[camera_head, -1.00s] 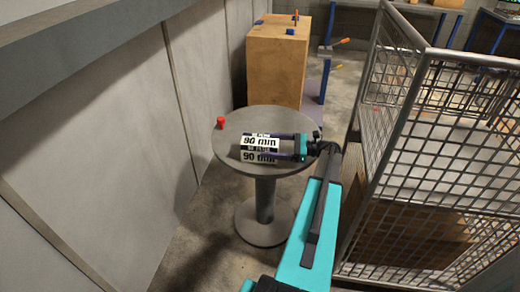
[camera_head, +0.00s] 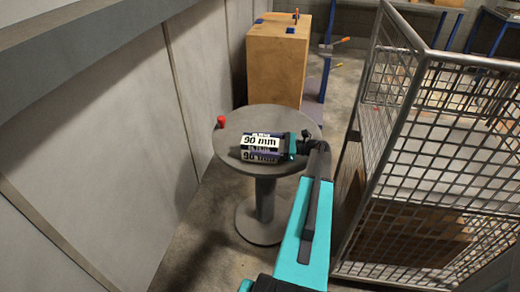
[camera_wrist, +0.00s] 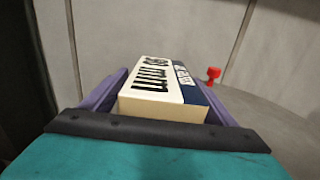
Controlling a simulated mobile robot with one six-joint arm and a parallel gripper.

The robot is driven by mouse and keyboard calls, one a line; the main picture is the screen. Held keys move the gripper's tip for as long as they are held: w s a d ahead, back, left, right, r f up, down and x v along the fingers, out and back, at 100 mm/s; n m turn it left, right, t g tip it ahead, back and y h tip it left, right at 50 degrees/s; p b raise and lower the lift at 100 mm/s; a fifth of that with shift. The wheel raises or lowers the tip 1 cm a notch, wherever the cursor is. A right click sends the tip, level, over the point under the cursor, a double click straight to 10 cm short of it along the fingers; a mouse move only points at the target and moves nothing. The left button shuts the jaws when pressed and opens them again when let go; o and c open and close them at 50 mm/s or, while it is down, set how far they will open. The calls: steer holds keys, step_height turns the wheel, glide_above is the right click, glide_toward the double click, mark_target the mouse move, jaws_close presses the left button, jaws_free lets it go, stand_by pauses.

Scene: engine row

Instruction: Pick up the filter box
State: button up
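The filter box (camera_head: 260,143), white and dark with "90 mm" printed on its top and side, lies on a round grey table (camera_head: 232,122). My gripper (camera_head: 275,146) reaches in from the right at the table top. In the wrist view the box (camera_wrist: 160,90) sits between the two purple fingers of my gripper (camera_wrist: 165,100), one along each side. The fingers look spread, with narrow gaps near their bases. Contact at the fingertips is hidden by the box.
A small red object (camera_head: 221,121) stands at the table's left edge. A wooden box (camera_head: 277,65) is behind the table. A wire mesh cage (camera_head: 430,150) is close on the right and a grey wall (camera_head: 90,130) on the left.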

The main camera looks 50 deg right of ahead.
mark_target(260, 140)
steer(key=c, duration=1.3)
steer(key=shift+r, duration=0.15)
steer(key=shift+r, duration=0.7)
steer(key=shift+r+b, duration=0.45)
steer(key=shift+r, duration=0.5)
steer(key=s+a, duration=0.3)
steer(key=s, duration=0.1)
steer(key=s+a+r+b, duration=0.1)
steer(key=s+a, duration=0.2)
steer(key=s, duration=0.1)
steer(key=s+a+b, duration=0.1)
steer(key=s+a, duration=0.2)
steer(key=s, duration=0.2)
steer(key=shift+a+r, duration=0.2)
steer(key=shift+r, duration=0.05)
